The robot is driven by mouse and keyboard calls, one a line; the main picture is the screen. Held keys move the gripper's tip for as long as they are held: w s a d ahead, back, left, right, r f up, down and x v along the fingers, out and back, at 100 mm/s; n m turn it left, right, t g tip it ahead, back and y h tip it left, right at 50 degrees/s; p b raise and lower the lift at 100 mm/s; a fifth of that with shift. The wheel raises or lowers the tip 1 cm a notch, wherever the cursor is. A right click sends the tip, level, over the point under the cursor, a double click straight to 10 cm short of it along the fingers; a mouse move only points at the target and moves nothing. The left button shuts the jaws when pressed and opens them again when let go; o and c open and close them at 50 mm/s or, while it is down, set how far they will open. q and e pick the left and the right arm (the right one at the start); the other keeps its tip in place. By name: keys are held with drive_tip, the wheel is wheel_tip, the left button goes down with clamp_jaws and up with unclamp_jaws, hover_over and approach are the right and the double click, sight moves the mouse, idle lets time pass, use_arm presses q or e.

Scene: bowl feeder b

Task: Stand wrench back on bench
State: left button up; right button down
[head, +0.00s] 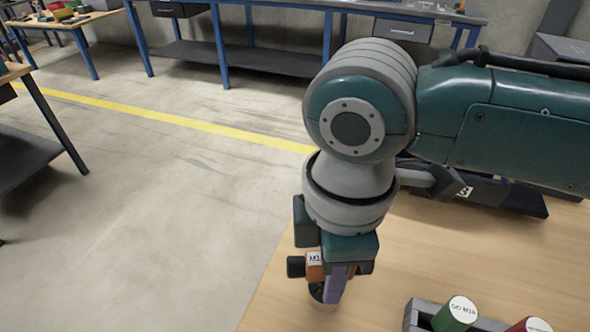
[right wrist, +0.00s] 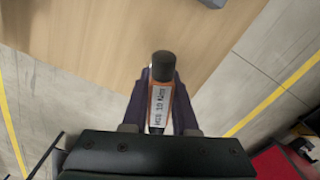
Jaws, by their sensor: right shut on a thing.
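The wrench (head: 314,272) has an orange body with a white label and dark ends. My right gripper (head: 336,286) is shut on it near the left edge of the wooden bench (head: 400,250). In the right wrist view the wrench (right wrist: 159,104) sits between the two dark purple fingers of the gripper (right wrist: 161,98), with its black round end pointing towards the bench and its label readable in part. My gripper hides some of the wrench in the head view. I cannot tell whether the wrench touches the bench. My left gripper is not in view.
A grey rack (head: 413,314) holding green (head: 455,316) and red (head: 527,325) cylinders stands at the front right of the bench. A dark holder (head: 510,198) lies further back, partly behind my arm. The bench between them is clear. Blue-framed benches (head: 270,50) stand across the floor.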

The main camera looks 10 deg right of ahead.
drive_tip(key=shift+f, duration=0.75)
drive_tip(key=c, duration=0.7)
unclamp_jaws()
drive_tip(key=shift+f, duration=0.1)
